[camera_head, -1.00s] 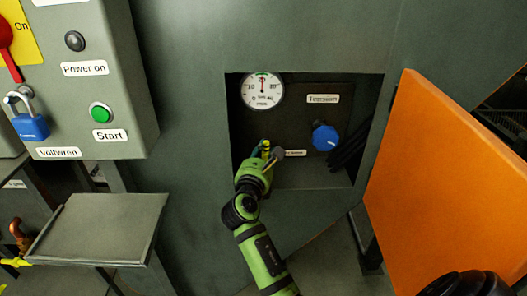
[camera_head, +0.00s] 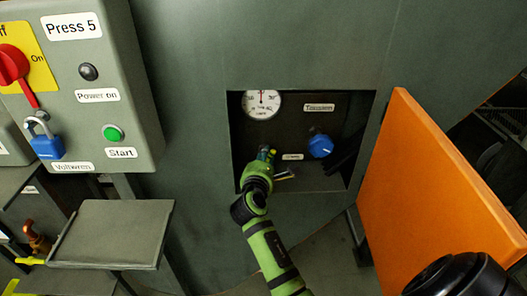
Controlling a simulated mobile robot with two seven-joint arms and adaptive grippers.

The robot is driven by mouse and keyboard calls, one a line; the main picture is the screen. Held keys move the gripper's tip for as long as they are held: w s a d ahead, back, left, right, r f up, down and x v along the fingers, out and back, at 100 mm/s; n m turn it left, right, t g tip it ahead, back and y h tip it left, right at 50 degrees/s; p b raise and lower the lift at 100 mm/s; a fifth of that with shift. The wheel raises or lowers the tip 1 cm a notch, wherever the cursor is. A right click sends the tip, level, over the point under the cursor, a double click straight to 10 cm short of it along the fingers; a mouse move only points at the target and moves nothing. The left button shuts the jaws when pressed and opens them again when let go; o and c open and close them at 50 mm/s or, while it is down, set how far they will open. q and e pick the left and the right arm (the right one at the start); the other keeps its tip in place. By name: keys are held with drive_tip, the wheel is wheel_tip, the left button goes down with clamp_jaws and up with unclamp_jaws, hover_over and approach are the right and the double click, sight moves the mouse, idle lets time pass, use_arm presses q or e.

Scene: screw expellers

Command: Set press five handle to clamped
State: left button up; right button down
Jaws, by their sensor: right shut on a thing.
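The press five handle seems to be the short light bar (camera_head: 285,175) in the dark recess (camera_head: 335,105) of the grey press, at the right of my right gripper. It slants slightly upward to the right, and its inner end is hidden by the gripper. My green right gripper (camera_head: 266,154) reaches into the recess from below and is shut on the handle; the fingertips are small and partly hidden by the wrist. A small label (camera_head: 292,157), too small to read, sits just above the bar. My left gripper is out of view.
The recess also holds a round gauge (camera_head: 262,104) and a blue knob (camera_head: 320,146). An orange panel (camera_head: 430,190) stands open at the right. At the left are the Press 5 control box (camera_head: 130,75), a blue padlock (camera_head: 47,147) and a grey shelf (camera_head: 112,234).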

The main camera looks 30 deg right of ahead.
drive_tip(key=m+p, duration=0.1)
drive_tip(key=d+r+m+p, duration=0.1)
drive_tip(key=m, duration=0.1)
drive_tip(key=shift+s+y, duration=0.15)
drive_tip(key=shift+y, duration=0.15)
drive_tip(key=shift+d+f+m+y+p, duration=0.1)
drive_tip(key=shift+m+y+p, duration=0.5)
drive_tip(key=shift+m+p, duration=0.45)
drive_tip(key=shift+s+f+m+t+y+p, duration=0.15)
drive_tip(key=shift+m+t+y+p, duration=0.1)
drive_tip(key=shift+m, duration=0.35)
drive_tip(key=shift+f+m+t+y+p, duration=0.15)
drive_tip(key=shift+m+p, duration=0.05)
drive_tip(key=shift+m, duration=0.35)
drive_tip(key=shift+f, duration=0.1)
drive_tip(key=shift+f+m, duration=0.2)
drive_tip(key=shift+m, duration=0.3)
drive_tip(key=shift+s+f, duration=0.15)
drive_tip(key=shift+f, duration=0.05)
drive_tip(key=c, duration=1)
unclamp_jaws()
drive_tip(key=shift+d, duration=0.15)
